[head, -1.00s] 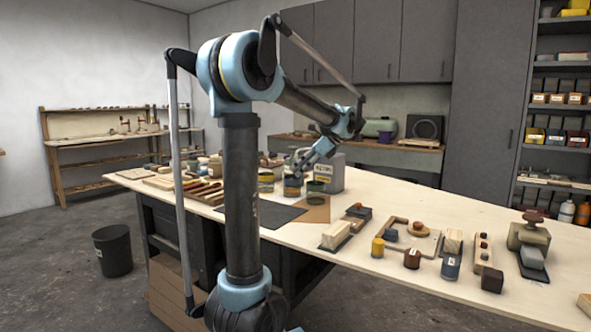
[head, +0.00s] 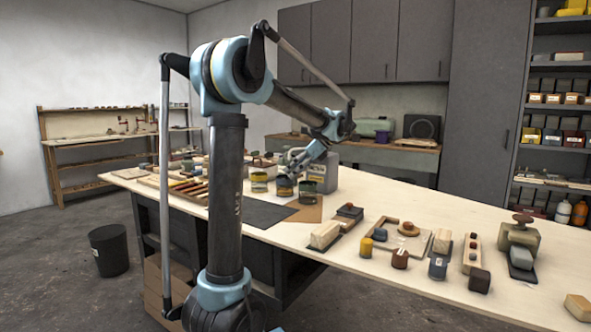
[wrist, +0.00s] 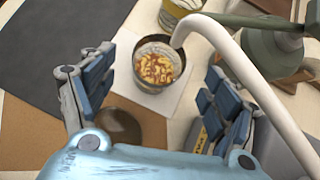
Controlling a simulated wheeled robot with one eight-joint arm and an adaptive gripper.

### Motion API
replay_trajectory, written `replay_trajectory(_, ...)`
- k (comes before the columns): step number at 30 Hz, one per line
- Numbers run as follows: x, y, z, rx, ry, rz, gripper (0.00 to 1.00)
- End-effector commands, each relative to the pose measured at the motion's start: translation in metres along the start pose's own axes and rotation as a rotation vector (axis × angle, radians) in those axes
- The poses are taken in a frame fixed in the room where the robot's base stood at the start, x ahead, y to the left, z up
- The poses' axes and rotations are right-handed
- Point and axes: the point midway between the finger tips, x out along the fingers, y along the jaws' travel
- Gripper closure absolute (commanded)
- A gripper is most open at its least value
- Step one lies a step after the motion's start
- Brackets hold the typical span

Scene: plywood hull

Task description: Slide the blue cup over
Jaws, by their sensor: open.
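In the wrist view, a cup that seems to be the same blue one (wrist: 154,84) holds yellow and brown pieces and stands on a pale sheet, ahead of my jaws. My gripper (head: 293,160) is just above the row of cups, its fingers (wrist: 148,100) spread wide with nothing held. Another round dark brown opening (wrist: 119,127) lies low between the fingers, partly hidden by my gripper.
A grey can (head: 322,172) stands close behind the cups. A pale curved tube (wrist: 245,65) crosses the wrist view at right. A dark mat (head: 252,213) and brown sheet (head: 308,211) lie in front. Blocks and small tools (head: 400,258) fill the right side.

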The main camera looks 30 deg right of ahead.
Motion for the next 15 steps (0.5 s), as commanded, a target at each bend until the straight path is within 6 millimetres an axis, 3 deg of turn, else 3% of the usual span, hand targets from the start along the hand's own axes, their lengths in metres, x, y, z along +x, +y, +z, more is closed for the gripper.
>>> replay_trajectory(15,0.080,0.000,0.000,-0.002,0.000,0.001,0.20)
